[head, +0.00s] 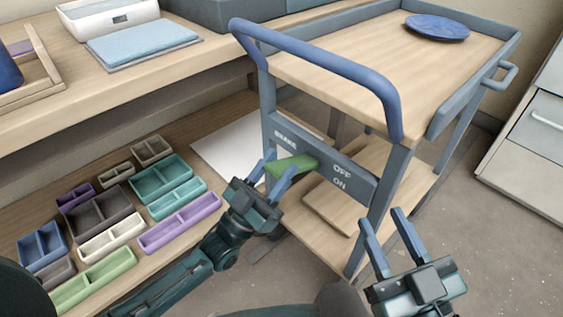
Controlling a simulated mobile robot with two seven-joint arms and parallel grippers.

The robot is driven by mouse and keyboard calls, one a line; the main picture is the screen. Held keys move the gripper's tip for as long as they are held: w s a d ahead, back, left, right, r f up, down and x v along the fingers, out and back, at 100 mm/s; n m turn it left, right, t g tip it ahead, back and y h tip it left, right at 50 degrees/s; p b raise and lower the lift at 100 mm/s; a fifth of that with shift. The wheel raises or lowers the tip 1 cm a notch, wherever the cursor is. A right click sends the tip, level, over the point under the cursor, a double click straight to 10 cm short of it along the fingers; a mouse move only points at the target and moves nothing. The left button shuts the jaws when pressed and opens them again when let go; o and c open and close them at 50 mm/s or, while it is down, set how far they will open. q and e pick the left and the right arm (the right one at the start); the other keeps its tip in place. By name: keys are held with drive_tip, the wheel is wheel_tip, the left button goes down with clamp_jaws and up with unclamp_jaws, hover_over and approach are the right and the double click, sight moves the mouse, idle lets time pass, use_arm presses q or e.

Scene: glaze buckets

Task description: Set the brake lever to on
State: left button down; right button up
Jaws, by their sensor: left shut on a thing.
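The brake lever (296,164) is a green bar on the grey-blue front panel of the cart (362,186). The panel is marked BRAKE at its left, with OFF above ON at its right. The lever's right end lies nearer the height of OFF than of ON. My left gripper (278,169) has its blue fingers on either side of the lever's near left part and is shut on it. The fingers hide part of the lever. My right gripper (381,217) is open and empty, in front of the cart's right front leg.
The cart has a blue push handle (320,56) above the panel and a blue plate (437,27) on top. A board lies on its lower shelf (300,235). Several coloured trays (110,236) fill the low shelf at left. Grey drawers (535,125) stand at right; floor between is clear.

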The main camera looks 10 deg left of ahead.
use_arm(q)
drive_tip(key=shift+s+a+f, duration=0.1)
drive_tip(key=shift+s+f, duration=0.05)
drive_tip(key=shift+f, duration=0.55)
drive_tip(key=shift+s+a+f, duration=0.1)
drive_tip(key=shift+s+f, duration=0.05)
drive_tip(key=shift+f, duration=0.65)
drive_tip(key=c, duration=1.2)
unclamp_jaws()
drive_tip(key=shift+c, duration=0.2)
drive_tip(key=o, duration=0.4)
drive_tip(key=shift+r, duration=0.2)
drive_tip(key=v, duration=1.3)
drive_tip(key=shift+p, duration=0.3)
